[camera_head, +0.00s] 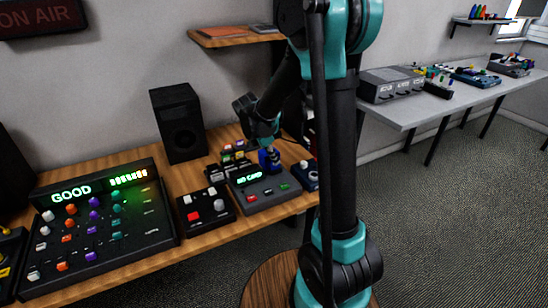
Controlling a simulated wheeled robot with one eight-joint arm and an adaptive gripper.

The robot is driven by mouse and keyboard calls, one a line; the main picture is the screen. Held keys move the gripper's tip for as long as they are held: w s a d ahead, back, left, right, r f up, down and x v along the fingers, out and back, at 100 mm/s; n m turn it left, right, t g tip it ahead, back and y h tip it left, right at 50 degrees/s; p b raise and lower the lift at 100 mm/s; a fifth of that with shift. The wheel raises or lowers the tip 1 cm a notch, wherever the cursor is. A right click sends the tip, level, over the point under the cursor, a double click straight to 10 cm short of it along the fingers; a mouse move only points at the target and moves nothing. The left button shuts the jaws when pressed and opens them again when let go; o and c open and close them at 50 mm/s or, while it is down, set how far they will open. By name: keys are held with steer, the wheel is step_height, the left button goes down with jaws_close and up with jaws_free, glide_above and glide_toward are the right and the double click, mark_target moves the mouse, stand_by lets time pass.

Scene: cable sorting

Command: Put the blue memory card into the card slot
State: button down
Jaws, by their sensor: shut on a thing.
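The blue memory card (269,159) is held upright below my gripper (266,148), which is shut on it. The card is at the back of a grey device (265,200) on the wooden desk. The device has a green display reading "NO CARD" (249,177) and several coloured buttons on its front. The card slot itself is hidden or too small to make out. I cannot tell whether the card touches the device.
A large mixer (150,225) with a "GOOD" display and a small black button box (207,207) stand left of the device. A dark device (308,175) stands close on its right. A black speaker (179,122) stands behind. A wooden shelf (225,41) hangs above.

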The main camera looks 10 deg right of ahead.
steer(key=shift+f, duration=0.65)
stand_by(0.5)
steer(key=c, duration=1.6)
jaws_free()
steer(key=shift+o, duration=0.6)
steer(key=o, duration=0.3)
steer(key=shift+o, duration=0.2)
steer(key=shift+r, duration=0.1)
steer(key=shift+r, duration=3.45)
